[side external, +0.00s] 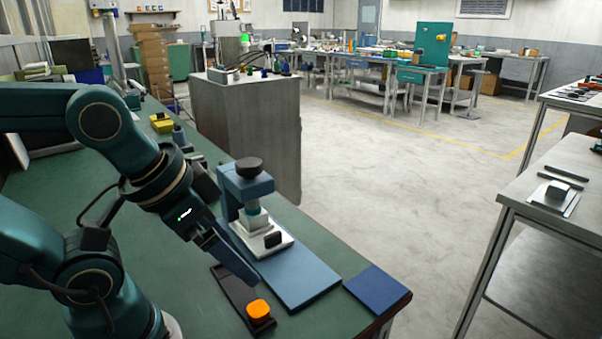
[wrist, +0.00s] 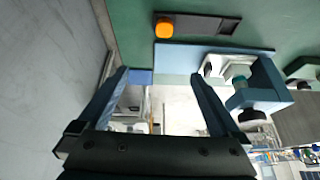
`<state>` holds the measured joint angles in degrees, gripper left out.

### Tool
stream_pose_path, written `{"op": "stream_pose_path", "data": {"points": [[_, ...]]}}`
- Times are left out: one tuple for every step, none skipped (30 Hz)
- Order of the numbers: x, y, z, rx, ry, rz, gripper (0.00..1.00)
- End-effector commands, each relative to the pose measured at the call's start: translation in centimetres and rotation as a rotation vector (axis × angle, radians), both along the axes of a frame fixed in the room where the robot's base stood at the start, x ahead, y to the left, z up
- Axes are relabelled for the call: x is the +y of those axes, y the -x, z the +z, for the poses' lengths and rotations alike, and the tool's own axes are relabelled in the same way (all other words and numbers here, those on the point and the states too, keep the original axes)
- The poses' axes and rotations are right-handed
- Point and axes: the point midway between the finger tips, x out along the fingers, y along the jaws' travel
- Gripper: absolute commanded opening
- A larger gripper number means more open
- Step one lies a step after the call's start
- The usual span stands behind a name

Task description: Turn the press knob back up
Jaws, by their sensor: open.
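The press (side external: 262,187) is a blue frame on a long blue base plate (side external: 300,279), with a round black knob (side external: 249,167) on top. A teal plunger (side external: 252,207) under its arm meets a pale block with a black part on the base. In the wrist view the knob (wrist: 252,117) and press frame (wrist: 266,88) lie at the right, outside the right finger. My gripper (wrist: 160,74) is open, with nothing between its fingers. In the side view my gripper (side external: 248,276) points down in front of the press, apart from the knob.
An orange piece (side external: 258,309) sits on a dark narrow tray (side external: 236,300) at the bench's near side, close to my fingertips. A dark blue mat (side external: 377,288) lies at the bench corner. Dark items and a yellow one (side external: 162,125) stand farther back along the green bench.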

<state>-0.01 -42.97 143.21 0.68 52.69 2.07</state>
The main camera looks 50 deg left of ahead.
Motion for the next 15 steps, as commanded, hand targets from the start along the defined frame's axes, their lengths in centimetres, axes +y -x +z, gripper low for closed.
{"op": "stream_pose_path", "data": {"points": [[0.6, 0.3, 0.0, 0.014, -0.044, -0.029, 1.0], [1.0, 0.4, 0.1, 0.021, -0.078, -0.05, 1.0], [1.8, 0.5, 0.2, 0.036, -0.13, -0.077, 1.0], [2.4, 0.6, 0.2, 0.056, -0.173, -0.1, 1.0], [3.2, 0.7, 0.2, 0.085, -0.221, -0.124, 1.0], [4.3, 0.7, 0.3, 0.128, -0.288, -0.159, 1.0], [5.2, 0.7, 0.3, 0.164, -0.34, -0.187, 1.0], [6.0, 0.7, 0.4, 0.2, -0.389, -0.212, 1.0], [7.1, 0.7, 0.6, 0.249, -0.447, -0.243, 1.0], [7.9, 0.6, 0.7, 0.287, -0.492, -0.265, 1.0], [8.7, 0.5, 0.8, 0.326, -0.536, -0.29, 1.0], [9.8, 0.4, 1.1, 0.38, -0.596, -0.32, 1.0], [10.6, 0.2, 1.3, 0.423, -0.64, -0.343, 1.0], [11.4, 0.0, 1.5, 0.468, -0.685, -0.367, 1.0], [12.5, -0.4, 1.9, 0.529, -0.746, -0.4, 1.0]]}}
